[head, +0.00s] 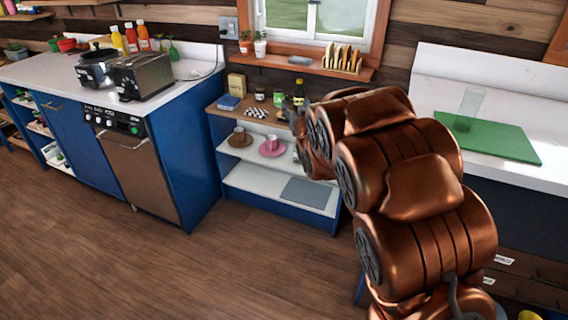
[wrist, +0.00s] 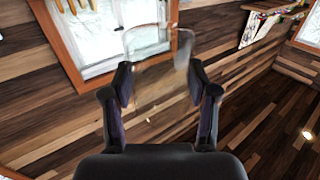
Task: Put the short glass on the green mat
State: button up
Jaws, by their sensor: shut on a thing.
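My gripper (wrist: 159,78) is shut on a clear glass (wrist: 150,45), which shows between and beyond the two fingers in the wrist view. It looks like the short glass, but its see-through walls make its full outline hard to tell. In the head view my arm mostly hides the gripper, and I cannot make out the held glass there. The green mat (head: 507,147) lies on the white counter at the right, apart from the gripper. A tall clear glass (head: 470,104) stands upright at the mat's back left part.
A low shelf unit (head: 222,108) left of my arm holds a bottle (head: 299,92), jars, a brown cup (head: 239,136) and a pink cup (head: 272,143). A toast rack (head: 342,58) stands on the windowsill. The mat's front and right parts are bare.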

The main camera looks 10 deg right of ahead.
aim_at(508, 138)
jog(key=u, duration=0.6)
jog(key=i, duration=1.65)
jog(key=z, duration=0.35)
